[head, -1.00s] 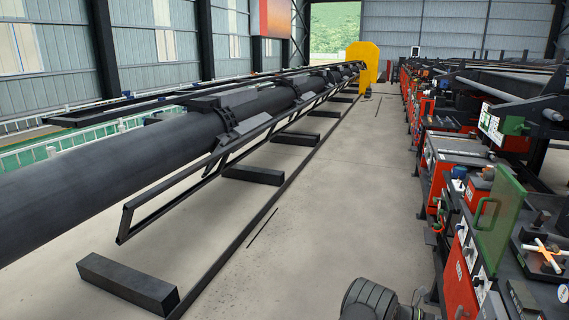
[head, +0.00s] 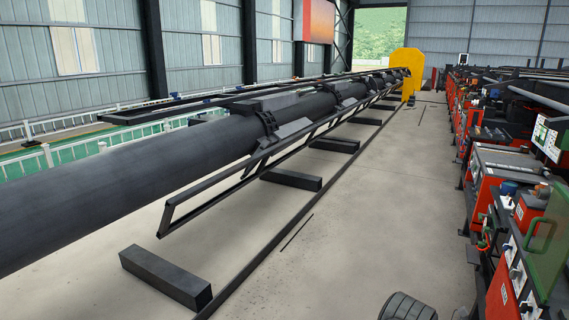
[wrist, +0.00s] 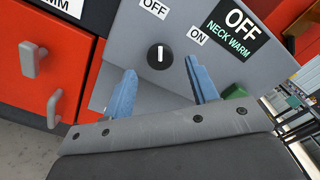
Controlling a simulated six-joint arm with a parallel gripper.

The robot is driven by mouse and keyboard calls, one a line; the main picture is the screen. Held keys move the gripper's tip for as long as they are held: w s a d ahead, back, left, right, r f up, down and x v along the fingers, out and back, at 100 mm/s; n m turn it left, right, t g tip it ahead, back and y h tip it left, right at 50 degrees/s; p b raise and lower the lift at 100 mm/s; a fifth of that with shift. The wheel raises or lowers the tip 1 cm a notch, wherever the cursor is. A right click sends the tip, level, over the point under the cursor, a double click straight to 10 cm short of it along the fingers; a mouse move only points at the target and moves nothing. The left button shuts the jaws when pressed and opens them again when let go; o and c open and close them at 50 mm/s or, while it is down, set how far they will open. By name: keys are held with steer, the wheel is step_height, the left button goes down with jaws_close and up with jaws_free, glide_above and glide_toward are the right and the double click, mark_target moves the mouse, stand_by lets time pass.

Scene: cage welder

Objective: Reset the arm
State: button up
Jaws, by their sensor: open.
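My gripper (wrist: 160,68) shows in the wrist view with two blue fingers spread apart and nothing between them. A black rotary knob (wrist: 160,57) on a grey panel (wrist: 180,30) appears beyond the fingers, between their tips in the picture. The knob's white mark points up in the picture. Labels reading OFF and ON sit near the knob, and a larger label reads OFF NECK WARM (wrist: 237,28). The gap between fingertips and panel is hard to judge. My gripper is not visible in the head view.
Red cabinet fronts with grey handles (wrist: 32,58) stand left of the panel, and a green part (wrist: 234,91) lies beside the right finger. In the head view, red machines line the right, a long dark pipe (head: 130,180) runs along the left, and clear floor (head: 350,230) lies between.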

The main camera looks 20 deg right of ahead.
steer(key=v, duration=1.4)
steer(key=s+d+m, duration=1)
steer(key=m, duration=0.2)
steer(key=shift+s+d, duration=0.35)
steer(key=shift+s, duration=0.05)
stand_by(0.3)
